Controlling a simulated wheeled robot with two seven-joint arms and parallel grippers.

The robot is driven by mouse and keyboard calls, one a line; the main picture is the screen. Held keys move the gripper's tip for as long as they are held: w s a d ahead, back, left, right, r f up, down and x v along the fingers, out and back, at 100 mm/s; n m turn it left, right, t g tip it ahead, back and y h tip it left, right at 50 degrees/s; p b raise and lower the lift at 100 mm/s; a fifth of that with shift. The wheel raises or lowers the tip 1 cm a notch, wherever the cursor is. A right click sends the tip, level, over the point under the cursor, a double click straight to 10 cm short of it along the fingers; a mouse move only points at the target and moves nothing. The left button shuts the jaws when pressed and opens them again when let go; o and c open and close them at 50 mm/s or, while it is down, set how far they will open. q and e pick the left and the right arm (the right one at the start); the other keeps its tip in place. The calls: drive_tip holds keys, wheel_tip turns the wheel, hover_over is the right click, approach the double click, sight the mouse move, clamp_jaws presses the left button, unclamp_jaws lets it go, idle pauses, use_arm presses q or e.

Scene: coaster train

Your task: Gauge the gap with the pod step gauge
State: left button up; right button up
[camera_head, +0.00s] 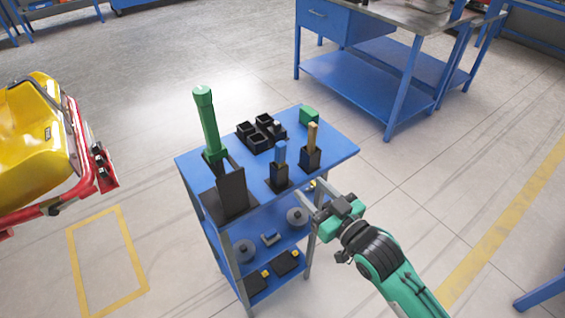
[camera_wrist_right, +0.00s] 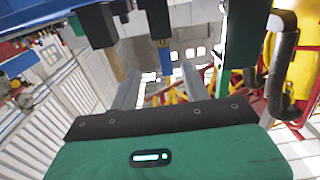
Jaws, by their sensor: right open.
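No item is clearly marked as the step gauge. On the blue cart's top (camera_head: 335,150), a blue-handled piece (camera_head: 280,152) and a tan-handled piece (camera_head: 312,136) stand upright in small black holders. A tall green handle (camera_head: 209,120) stands in a larger black holder (camera_head: 233,192) at the left. The yellow pod (camera_head: 35,140) with its red frame (camera_head: 88,160) is at the far left. My right gripper (camera_head: 314,199) is open and empty, just off the cart's near right side. Its parted fingers also show in the wrist view (camera_wrist_right: 160,88). The gap itself is not discernible.
A black divided tray (camera_head: 260,132) and a green block (camera_head: 309,116) sit at the cart's back. Lower shelves hold grey discs (camera_head: 245,251) and dark plates. A blue workbench (camera_head: 385,70) stands behind right. Floor between pod and cart is clear.

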sight(283, 163)
drive_tip(key=x, duration=0.6)
drive_tip(key=shift+s+r+p, duration=0.1)
drive_tip(key=shift+p, duration=0.2)
drive_tip(key=shift+w+a+r, duration=0.1)
drive_tip(key=shift+w+a, duration=0.15)
drive_tip(key=shift+a, duration=0.05)
drive_tip(key=p+x, duration=0.1)
drive_tip(key=x, duration=0.2)
drive_tip(key=shift+w+a+r, duration=0.1)
drive_tip(key=shift+w+a, duration=0.1)
drive_tip(key=shift+a, duration=0.1)
drive_tip(key=shift+w+a, duration=0.25)
drive_tip(key=shift+w, duration=0.05)
use_arm(q)
drive_tip(key=s, duration=0.2)
drive_tip(key=shift+s+a+r, duration=0.15)
drive_tip(key=shift+s+a, duration=0.05)
drive_tip(key=shift+s, duration=0.2)
drive_tip(key=shift+w+d, duration=0.15)
drive_tip(key=shift+w, duration=0.1)
use_arm(e)
clamp_jaws()
